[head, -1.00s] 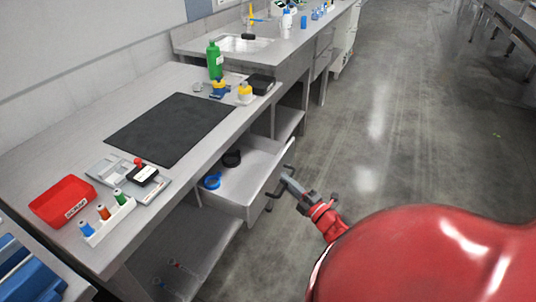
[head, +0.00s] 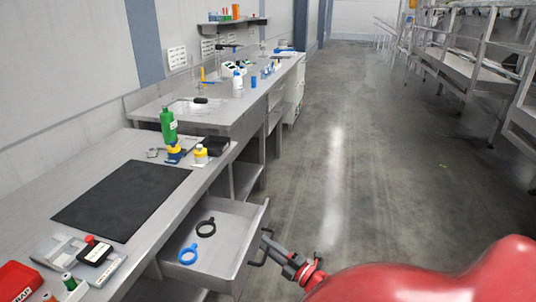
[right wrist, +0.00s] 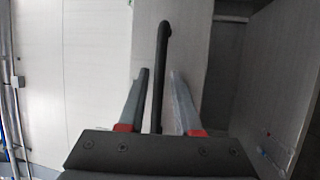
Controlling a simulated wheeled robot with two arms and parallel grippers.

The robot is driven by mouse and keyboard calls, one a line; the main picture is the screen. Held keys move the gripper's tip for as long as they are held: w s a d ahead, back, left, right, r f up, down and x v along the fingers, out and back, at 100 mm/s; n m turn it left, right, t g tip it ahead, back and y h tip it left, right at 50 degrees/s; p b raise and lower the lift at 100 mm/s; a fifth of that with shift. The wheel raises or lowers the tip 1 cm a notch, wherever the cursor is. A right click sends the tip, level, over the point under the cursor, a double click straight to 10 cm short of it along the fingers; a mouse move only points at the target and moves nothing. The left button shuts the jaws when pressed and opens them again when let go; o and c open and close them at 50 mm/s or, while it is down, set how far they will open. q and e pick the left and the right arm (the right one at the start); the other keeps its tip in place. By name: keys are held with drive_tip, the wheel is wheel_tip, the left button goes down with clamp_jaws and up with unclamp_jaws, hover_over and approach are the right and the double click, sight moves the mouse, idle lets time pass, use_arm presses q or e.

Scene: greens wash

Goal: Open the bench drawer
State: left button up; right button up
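The bench drawer (head: 232,243) is pulled out from under the bench, its inside showing a black ring (head: 206,227) and a blue ring (head: 188,254). Its dark bar handle (head: 259,262) is on the drawer front. My right gripper (head: 268,240) is at this handle. In the right wrist view the handle (right wrist: 160,70) runs between the two fingers of the right gripper (right wrist: 159,75), with a gap showing on each side. The gripper is open around it. My left gripper is in neither view.
The bench top (head: 190,190) carries a black mat (head: 120,200), a green bottle (head: 168,125), a red bin (head: 18,280) and small items. A sink bench (head: 225,115) stands beyond. The floor (head: 370,190) to the right is clear up to metal racks (head: 470,75).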

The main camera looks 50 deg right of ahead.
drive_tip(key=shift+o, duration=0.6)
drive_tip(key=s+f, duration=0.3)
drive_tip(key=s, duration=1.4)
drive_tip(key=shift+b, duration=0.35)
